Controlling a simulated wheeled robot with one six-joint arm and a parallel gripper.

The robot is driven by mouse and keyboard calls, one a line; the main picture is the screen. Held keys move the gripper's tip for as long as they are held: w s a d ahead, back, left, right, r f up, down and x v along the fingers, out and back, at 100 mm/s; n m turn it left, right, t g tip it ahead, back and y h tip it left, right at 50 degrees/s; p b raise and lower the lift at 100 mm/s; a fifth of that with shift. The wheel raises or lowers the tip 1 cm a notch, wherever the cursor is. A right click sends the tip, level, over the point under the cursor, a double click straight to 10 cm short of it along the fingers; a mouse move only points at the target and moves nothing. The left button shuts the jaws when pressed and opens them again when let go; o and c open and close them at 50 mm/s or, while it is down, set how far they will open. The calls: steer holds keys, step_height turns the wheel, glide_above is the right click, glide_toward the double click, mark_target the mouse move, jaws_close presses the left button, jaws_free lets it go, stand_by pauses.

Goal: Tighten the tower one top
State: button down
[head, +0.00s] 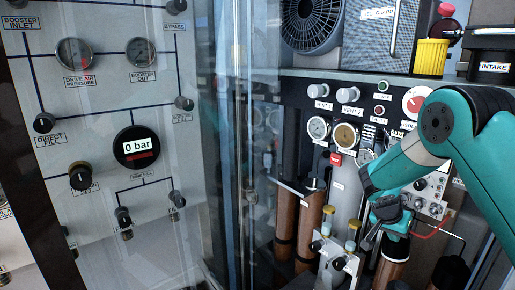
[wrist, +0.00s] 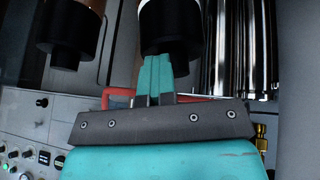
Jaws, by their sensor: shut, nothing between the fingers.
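In the head view a brown tower with a black top (head: 397,247) stands at the lower right. My gripper (head: 371,240) is beside and above it, partly hiding it. In the wrist view my gripper's teal fingers (wrist: 155,75) are shut and empty, close to a black cylindrical top (wrist: 172,35). Whether they touch it I cannot tell. A second black top (wrist: 68,32) on a brown tower (wrist: 100,60) is to the left. No tower label is readable, so I cannot tell which is tower one.
More brown towers (head: 284,225) stand left of my arm, beside a white valve block (head: 335,255). A gauge panel with a 0 bar display (head: 138,146) is at left, with glass beside it. A red handle (wrist: 118,92) lies behind my fingers in the wrist view. Room around my gripper is tight.

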mark_target(386, 239)
steer(key=shift+a+f, duration=0.15)
steer(key=shift+f, duration=0.2)
steer(key=shift+w+a+f+b, duration=0.25)
steer(key=shift+w+a+b, duration=0.4)
steer(key=shift+w, duration=0.2)
steer(key=shift+w, duration=0.15)
steer(key=shift+a, duration=0.25)
stand_by(0.3)
steer(key=shift+a+r, duration=0.15)
steer(key=shift+r, duration=0.1)
steer(key=shift+w+a+r+p, duration=0.15)
steer(key=shift+r+p, duration=0.4)
steer(key=shift+r, duration=0.4)
steer(key=shift+w+a+r+p, duration=0.15)
steer(key=shift+r+p, duration=0.4)
steer(key=shift+r, duration=0.45)
steer(key=shift+w+a+r+p, duration=0.15)
steer(key=shift+r+p, duration=0.4)
steer(key=shift+r, duration=0.4)
